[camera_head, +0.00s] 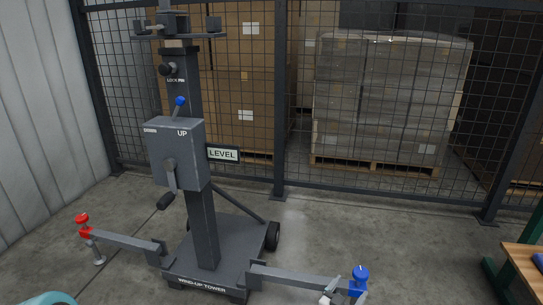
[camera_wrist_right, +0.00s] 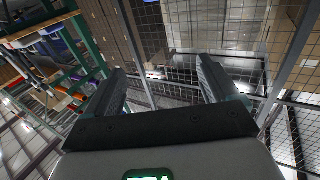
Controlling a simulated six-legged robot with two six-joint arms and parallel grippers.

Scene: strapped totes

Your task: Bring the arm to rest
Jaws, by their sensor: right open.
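My right gripper (camera_wrist_right: 160,72) shows in the right wrist view with its two dark fingers apart and nothing between them. In the head view, a pale piece at the bottom edge beside the blue knob may be part of it; I cannot be sure. The dark grey wind-up tower (camera_head: 200,220) stands upright left of centre in the head view. It has a control box (camera_head: 176,153) marked UP, a blue-tipped lever (camera_head: 180,102), a crank (camera_head: 168,178) and a LEVEL sign (camera_head: 223,154). My left gripper is not in view.
Outrigger arms carry a red knob (camera_head: 83,222) and a blue knob (camera_head: 360,275). A mesh fence (camera_head: 279,100) stands behind, with wrapped pallet loads (camera_head: 390,100) beyond. A wooden bench (camera_head: 524,268) is at right. The wrist view shows a green-framed rack (camera_wrist_right: 85,45). Concrete floor lies open right of the tower.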

